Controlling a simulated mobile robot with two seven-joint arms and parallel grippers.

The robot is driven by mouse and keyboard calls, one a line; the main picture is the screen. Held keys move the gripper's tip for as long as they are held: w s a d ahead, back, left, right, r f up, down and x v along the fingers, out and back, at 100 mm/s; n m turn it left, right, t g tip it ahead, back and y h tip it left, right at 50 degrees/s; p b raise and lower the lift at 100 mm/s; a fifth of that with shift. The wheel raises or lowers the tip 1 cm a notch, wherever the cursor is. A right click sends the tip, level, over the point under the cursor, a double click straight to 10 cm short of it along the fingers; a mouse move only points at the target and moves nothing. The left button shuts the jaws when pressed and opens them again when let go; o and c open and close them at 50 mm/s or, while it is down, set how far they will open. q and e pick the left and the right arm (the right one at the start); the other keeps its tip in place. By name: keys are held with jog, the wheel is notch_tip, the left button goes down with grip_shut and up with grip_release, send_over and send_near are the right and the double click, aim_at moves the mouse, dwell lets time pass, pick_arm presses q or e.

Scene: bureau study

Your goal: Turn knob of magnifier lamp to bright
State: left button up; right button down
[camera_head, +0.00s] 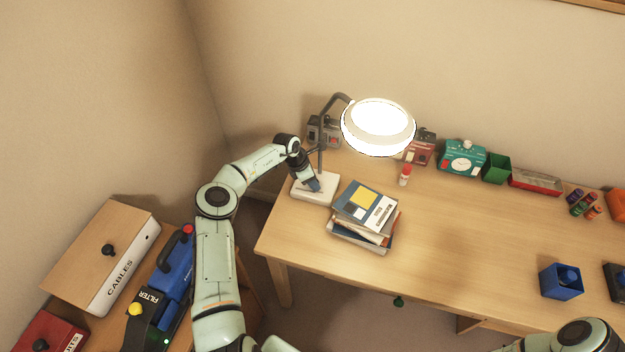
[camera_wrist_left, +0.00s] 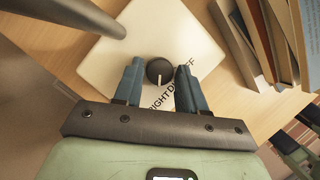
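The magnifier lamp stands at the desk's back left, its round head (camera_head: 378,127) glowing white. Its pale base (camera_head: 314,187) also fills the middle of the left wrist view (camera_wrist_left: 105,62). The black knob (camera_wrist_left: 159,70) sits on that base, its white pointer line toward the bottom of the picture, near the BRIGHT lettering. My left gripper (camera_head: 313,186) is down at the base. In the left wrist view its blue fingers (camera_wrist_left: 159,66) close in on both sides of the knob and appear to touch it. They cover part of the lettering. My right gripper is out of view.
A stack of books (camera_head: 365,215) lies just right of the lamp base. Behind are a red-capped bottle (camera_head: 405,175), a teal clock box (camera_head: 461,162) and a green bin (camera_head: 496,168). A blue bin (camera_head: 561,281) stands at right. The desk's middle is clear.

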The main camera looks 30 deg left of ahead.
pick_arm(q)
jog(key=shift+o, duration=0.9)
jog(key=v, duration=1.3)
jog(key=shift+s, duration=0.2)
jog(key=shift+a, duration=0.1)
